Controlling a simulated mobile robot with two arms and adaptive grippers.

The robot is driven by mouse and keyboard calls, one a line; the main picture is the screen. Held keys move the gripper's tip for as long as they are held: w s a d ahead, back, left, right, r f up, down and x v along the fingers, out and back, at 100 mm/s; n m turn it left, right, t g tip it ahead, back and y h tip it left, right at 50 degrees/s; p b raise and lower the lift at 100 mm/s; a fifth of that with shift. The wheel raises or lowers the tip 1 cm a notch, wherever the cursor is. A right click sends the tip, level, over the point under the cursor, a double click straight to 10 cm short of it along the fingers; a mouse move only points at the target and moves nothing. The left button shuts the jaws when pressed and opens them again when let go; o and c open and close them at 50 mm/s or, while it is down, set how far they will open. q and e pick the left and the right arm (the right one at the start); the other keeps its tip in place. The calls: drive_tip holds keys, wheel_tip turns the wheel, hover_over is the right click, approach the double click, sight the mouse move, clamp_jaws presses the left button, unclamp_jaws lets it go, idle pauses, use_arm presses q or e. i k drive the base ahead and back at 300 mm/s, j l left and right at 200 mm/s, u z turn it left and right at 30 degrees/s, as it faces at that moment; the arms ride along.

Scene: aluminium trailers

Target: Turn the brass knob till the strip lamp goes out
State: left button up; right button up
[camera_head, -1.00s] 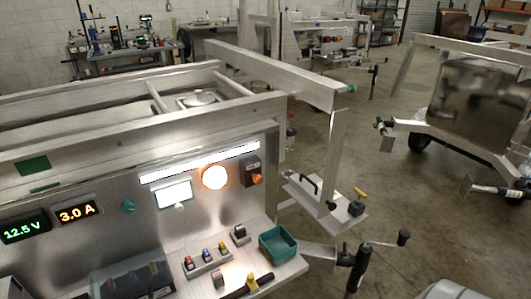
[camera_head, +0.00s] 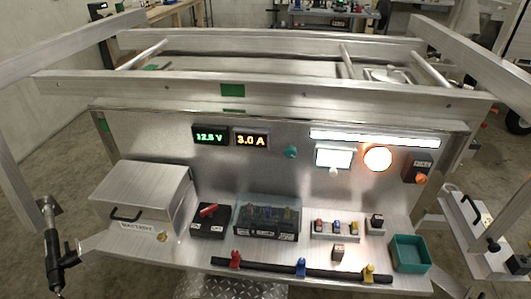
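The strip lamp (camera_head: 375,138) is a long bright white bar along the upper right of the trailer's metal panel (camera_head: 240,175), and it is lit. Below it are a lit white square lamp (camera_head: 333,156) and a lit round warm lamp (camera_head: 377,159). A small pale knob (camera_head: 333,171) sits under the square lamp. A teal knob (camera_head: 290,152) is left of it, and an orange knob (camera_head: 421,179) on a dark box is at the far right.
Green 12.5 V (camera_head: 209,136) and orange 3.0 A (camera_head: 251,139) displays are on the panel. The shelf holds a battery box (camera_head: 141,193), a red-handled switch (camera_head: 208,220), a clear-lidded box (camera_head: 267,217) and a teal bin (camera_head: 410,253). Metal rails frame the trailer.

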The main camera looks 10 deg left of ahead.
sight(162, 237)
drive_tip(key=u, duration=1.2)
drive_tip(key=j+z, duration=0.15)
drive_tip(key=j, duration=0.15)
